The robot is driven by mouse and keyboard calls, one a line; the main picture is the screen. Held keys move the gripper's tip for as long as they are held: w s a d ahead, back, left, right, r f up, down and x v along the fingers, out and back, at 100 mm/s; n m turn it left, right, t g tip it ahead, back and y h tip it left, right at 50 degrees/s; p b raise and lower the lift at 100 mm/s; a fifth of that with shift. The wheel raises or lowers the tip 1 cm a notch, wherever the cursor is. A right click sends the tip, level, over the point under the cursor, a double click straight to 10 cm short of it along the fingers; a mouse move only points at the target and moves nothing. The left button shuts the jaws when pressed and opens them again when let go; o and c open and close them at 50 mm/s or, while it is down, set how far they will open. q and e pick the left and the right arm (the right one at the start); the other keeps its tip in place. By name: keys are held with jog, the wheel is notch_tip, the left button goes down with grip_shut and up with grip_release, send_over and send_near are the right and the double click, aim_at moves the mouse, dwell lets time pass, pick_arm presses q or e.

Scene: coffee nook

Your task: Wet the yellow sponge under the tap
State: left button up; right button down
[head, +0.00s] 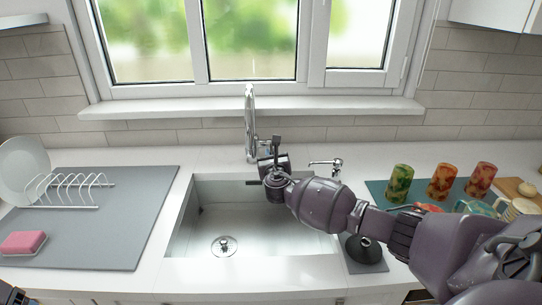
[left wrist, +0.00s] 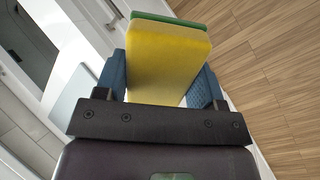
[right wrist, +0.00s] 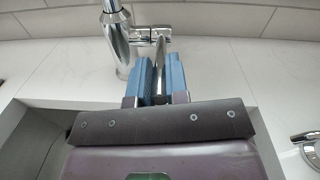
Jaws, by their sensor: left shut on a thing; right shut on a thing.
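The yellow sponge (left wrist: 165,60), with a green scouring side (left wrist: 170,18), is between the fingers of my left gripper (left wrist: 165,85), which is shut on it over a wooden floor. The sponge does not show in the head view. The chrome tap (head: 250,115) stands behind the sink (head: 205,225); it also shows in the right wrist view (right wrist: 115,35). My right gripper (head: 272,165) is beside the tap, its fingers (right wrist: 160,82) shut on the thin chrome tap lever (right wrist: 161,48). I see no water stream in the basin.
A grey mat (head: 120,235) at the left holds a pink sponge (head: 23,243), a white rack (head: 75,190) and a plate (head: 22,170). Patterned cups (head: 440,181) stand on a teal mat at the right. A small chrome dispenser (head: 325,168) is behind my right arm. The basin is clear.

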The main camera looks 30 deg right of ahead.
pick_arm(q)
notch_tip(320, 180, up, 5)
jog(key=p, duration=0.3)
jog(key=shift+p, duration=0.4)
pick_arm(e)
jog(key=shift+w+r+g, duration=0.1)
jog(key=shift+r+g, duration=0.2)
jog(key=shift+r, duration=0.45)
pick_arm(q)
jog(key=shift+r+p, duration=0.35)
pick_arm(e)
jog(key=shift+f+y, duration=0.1)
jog(key=shift+y, duration=0.2)
jog(key=shift+f, duration=0.1)
jog(key=c, duration=1.1)
grip_release()
pick_arm(q)
jog(key=shift+r+p, duration=0.4)
jog(key=shift+r, duration=0.05)
pick_arm(e)
jog(key=v, duration=1.2)
